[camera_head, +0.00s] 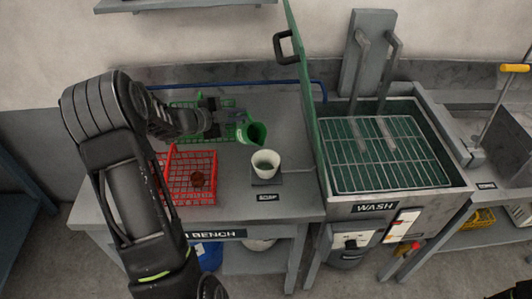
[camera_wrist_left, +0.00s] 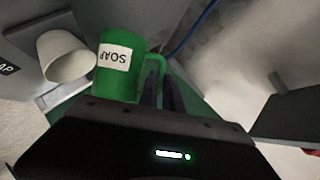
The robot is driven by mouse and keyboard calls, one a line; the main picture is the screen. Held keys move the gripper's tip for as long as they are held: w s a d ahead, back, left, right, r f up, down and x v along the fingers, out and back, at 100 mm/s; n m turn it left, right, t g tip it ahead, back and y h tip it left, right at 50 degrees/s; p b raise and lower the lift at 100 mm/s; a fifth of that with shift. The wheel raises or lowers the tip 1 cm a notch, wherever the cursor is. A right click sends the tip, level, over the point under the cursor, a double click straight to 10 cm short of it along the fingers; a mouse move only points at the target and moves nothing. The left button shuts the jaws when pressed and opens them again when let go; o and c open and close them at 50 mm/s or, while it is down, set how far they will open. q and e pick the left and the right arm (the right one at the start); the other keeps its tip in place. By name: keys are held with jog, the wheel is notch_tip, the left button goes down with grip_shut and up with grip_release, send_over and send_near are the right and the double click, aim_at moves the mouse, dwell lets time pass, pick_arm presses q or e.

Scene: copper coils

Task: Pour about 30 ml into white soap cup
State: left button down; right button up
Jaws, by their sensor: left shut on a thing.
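A white soap cup (camera_head: 265,163) stands upright on a small grey pad on the bench, behind a SOAP label (camera_head: 267,197). A green jug (camera_head: 254,132) is just behind and left of it, tilted toward the cup. My left gripper (camera_head: 232,118) is shut on the jug, apparently at its handle. In the left wrist view the green jug (camera_wrist_left: 120,80) carries a SOAP label, and the white cup (camera_wrist_left: 66,57) is close beside it. I cannot see the liquid or any stream clearly.
A red crate (camera_head: 216,173) with a small brown object (camera_head: 198,179) is left of the cup. A green crate (camera_head: 178,106) lies behind my gripper. A green screen (camera_head: 306,95) divides the bench from the wash sink (camera_head: 440,176) at right.

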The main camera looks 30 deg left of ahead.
pick_arm(q)
jog(key=shift+a+b, duration=0.2)
jog(key=shift+b, duration=0.15)
jog(key=shift+w+a+n+g+h, duration=0.15)
jog(key=shift+a+n+g+h, duration=0.25)
jog(key=shift+n, duration=0.3)
jog(key=shift+d, duration=0.1)
jog(key=w+a+f+n+g+h+b, duration=0.1)
jog(key=w+a+f+n+h, duration=0.2)
jog(key=f, duration=0.4)
jog(key=shift+a+f+n+h, duration=0.25)
jog(key=shift+a+n+h, duration=0.15)
jog(key=shift+a+n, duration=0.55)
